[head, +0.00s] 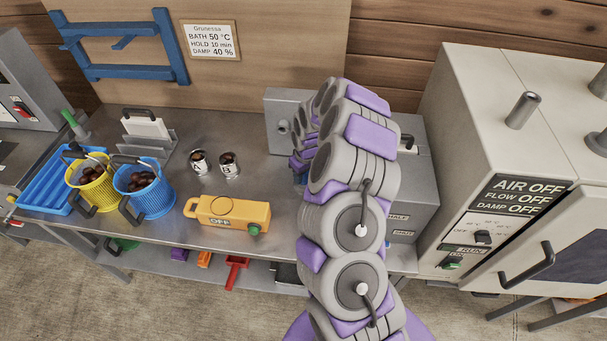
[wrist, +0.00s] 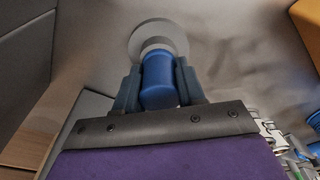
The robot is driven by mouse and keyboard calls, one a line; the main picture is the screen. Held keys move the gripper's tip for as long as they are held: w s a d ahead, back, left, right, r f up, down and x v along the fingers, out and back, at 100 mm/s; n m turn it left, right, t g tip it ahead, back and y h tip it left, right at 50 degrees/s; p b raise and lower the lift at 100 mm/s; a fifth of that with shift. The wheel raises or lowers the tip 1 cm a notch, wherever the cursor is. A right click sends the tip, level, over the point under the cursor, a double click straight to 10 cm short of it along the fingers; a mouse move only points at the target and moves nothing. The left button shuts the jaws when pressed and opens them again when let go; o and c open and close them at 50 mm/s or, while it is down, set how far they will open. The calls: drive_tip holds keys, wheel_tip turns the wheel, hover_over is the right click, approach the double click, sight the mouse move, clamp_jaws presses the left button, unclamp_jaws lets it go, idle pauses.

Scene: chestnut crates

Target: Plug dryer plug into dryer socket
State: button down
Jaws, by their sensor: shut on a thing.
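In the wrist view my gripper (wrist: 158,88) is shut on a blue cylindrical plug (wrist: 158,84), with one dark finger on each side. A round light-grey fitting (wrist: 150,33), likely the dryer socket, lies just beyond the plug's far end and is roughly lined up with it. I cannot tell whether the plug touches or enters it. In the head view my arm hides most of the gripper, plug and socket. The dryer (head: 458,160) is the large cream cabinet at the right; its display reads AIR OFF, FLOW OFF, DAMP OFF.
A steel bench (head: 165,220) carries a yellow box (head: 232,212) marked OFF, yellow (head: 92,190) and blue (head: 150,199) baskets of chestnuts, and two small cups (head: 230,169). A grey box (head: 410,205) stands behind my arm, beside the dryer.

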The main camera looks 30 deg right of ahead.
drive_tip(key=shift+r, duration=0.6)
idle(0.5)
drive_tip(key=c, duration=1.2)
unclamp_jaws()
clamp_jaws()
drive_tip(key=shift+r+p, duration=0.1)
drive_tip(key=shift+p, duration=0.2)
drive_tip(key=shift+r+p, duration=0.65)
drive_tip(key=shift+r, duration=1.1)
